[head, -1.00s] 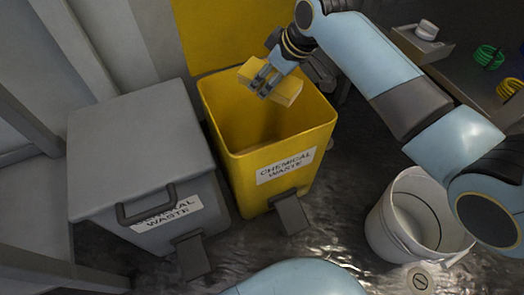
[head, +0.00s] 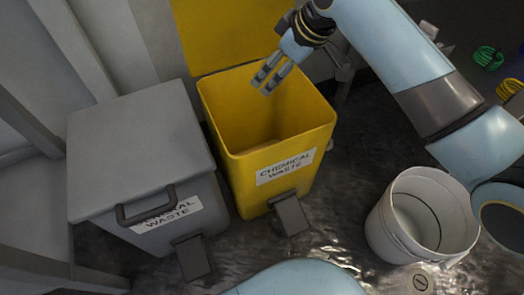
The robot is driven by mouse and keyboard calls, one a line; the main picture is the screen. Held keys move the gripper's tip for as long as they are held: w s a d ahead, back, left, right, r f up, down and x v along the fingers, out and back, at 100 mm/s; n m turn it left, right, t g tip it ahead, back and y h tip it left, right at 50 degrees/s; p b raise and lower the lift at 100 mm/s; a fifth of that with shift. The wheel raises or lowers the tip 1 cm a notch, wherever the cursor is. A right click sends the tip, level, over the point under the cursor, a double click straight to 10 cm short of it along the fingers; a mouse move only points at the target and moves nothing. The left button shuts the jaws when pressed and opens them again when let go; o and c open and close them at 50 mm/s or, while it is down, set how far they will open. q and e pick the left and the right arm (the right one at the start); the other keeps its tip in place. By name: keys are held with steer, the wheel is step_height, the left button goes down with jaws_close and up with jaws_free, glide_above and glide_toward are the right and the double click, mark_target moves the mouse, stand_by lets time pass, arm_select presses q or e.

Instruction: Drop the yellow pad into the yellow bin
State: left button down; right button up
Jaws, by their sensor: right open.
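The yellow bin (head: 235,157) stands in the middle with its lid (head: 220,35) up; its front label reads "CHEMICAL WASTE". My right gripper (head: 264,86) is open and empty over the bin's mouth, towards the back. The yellow pad is not visible now; the part of the bin's floor that I can see shows no clear pad, and the front wall hides the rest. My left gripper is out of view.
A grey bin (head: 140,145) with a shut lid, labelled as a waste bin, stands close on the left. A white bucket (head: 422,215) stands on the right. Green cable (head: 489,57) and yellow cable (head: 508,88) lie at the far right.

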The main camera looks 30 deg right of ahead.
steer(key=v, duration=0.7)
steer(key=shift+s, duration=0.1)
steer(key=s+d+f+m+g+h+p, duration=0.1)
steer(key=s+d+f+m+g+p, duration=0.3)
steer(key=s+f, duration=1.1)
steer(key=s+a+f+m+g+h+p, duration=0.15)
steer(key=s+f+p, duration=0.35)
steer(key=s+f, duration=1)
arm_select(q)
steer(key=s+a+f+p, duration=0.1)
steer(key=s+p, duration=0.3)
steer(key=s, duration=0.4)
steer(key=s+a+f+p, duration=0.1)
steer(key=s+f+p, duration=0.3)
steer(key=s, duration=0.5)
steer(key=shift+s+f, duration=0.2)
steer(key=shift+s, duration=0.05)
arm_select(e)
steer(key=s+d+r, duration=0.1)
steer(key=s+r, duration=0.2)
steer(key=s, duration=1.3)
steer(key=shift+s+d, duration=0.25)
steer(key=shift+s, duration=0.05)
